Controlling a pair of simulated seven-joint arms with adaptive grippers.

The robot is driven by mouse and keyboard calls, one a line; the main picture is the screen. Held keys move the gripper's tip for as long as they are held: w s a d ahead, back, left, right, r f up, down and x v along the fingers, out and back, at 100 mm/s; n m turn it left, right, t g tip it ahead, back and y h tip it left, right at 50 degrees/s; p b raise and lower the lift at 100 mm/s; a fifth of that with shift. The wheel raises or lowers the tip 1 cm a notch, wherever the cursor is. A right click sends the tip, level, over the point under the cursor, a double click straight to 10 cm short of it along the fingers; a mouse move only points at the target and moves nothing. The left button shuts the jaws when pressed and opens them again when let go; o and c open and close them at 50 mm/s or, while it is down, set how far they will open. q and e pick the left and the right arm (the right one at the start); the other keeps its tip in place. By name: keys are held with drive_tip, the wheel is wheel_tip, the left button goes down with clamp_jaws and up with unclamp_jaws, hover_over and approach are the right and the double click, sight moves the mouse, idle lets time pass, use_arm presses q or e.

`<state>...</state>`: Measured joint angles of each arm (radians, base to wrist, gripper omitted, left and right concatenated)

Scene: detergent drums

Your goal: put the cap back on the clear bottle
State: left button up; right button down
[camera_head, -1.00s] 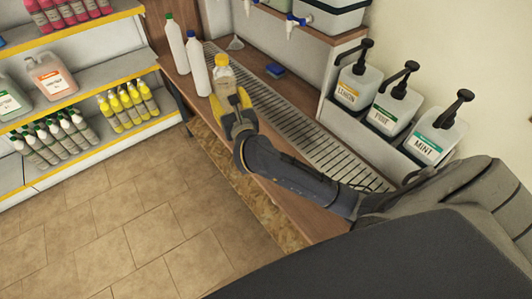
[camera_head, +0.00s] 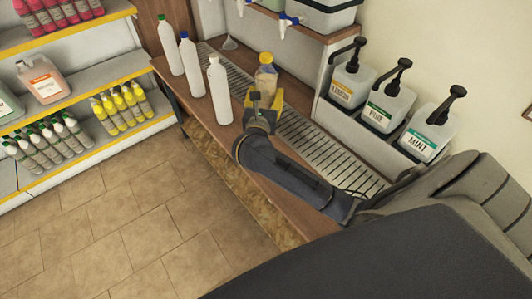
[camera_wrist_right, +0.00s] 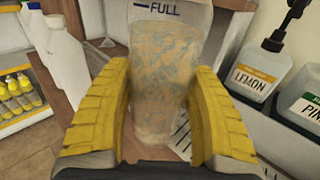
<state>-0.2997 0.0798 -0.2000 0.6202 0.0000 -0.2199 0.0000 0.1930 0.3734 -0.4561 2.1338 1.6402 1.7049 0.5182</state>
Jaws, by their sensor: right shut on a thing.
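The clear bottle (camera_head: 266,76) is upright in my right gripper (camera_head: 263,98), above the counter beside the drain grate. A small yellow top shows on it in the head view; I cannot tell whether it is a fully seated cap. In the right wrist view the yellow fingers are shut around the sides of the clear, speckled bottle (camera_wrist_right: 160,85); its upper end is hard to make out. No loose cap shows. My left gripper is not in view.
Three white bottles stand left of my gripper: green-capped (camera_head: 170,48), blue-capped (camera_head: 191,65), and one with a pale top (camera_head: 219,90). A funnel (camera_head: 230,43) lies behind them. Pump jugs (camera_head: 385,103) stand right of the drain grate (camera_head: 320,150). Shelves (camera_head: 75,70) stand left.

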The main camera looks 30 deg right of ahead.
wheel_tip(320, 180, down, 16)
idle(0.6)
drive_tip(key=shift+f, duration=0.1)
drive_tip(key=shift+f, duration=1.85)
drive_tip(key=shift+f, duration=0.1)
drive_tip(key=shift+c, duration=2.3)
unclamp_jaws()
drive_tip(key=shift+f, duration=0.1)
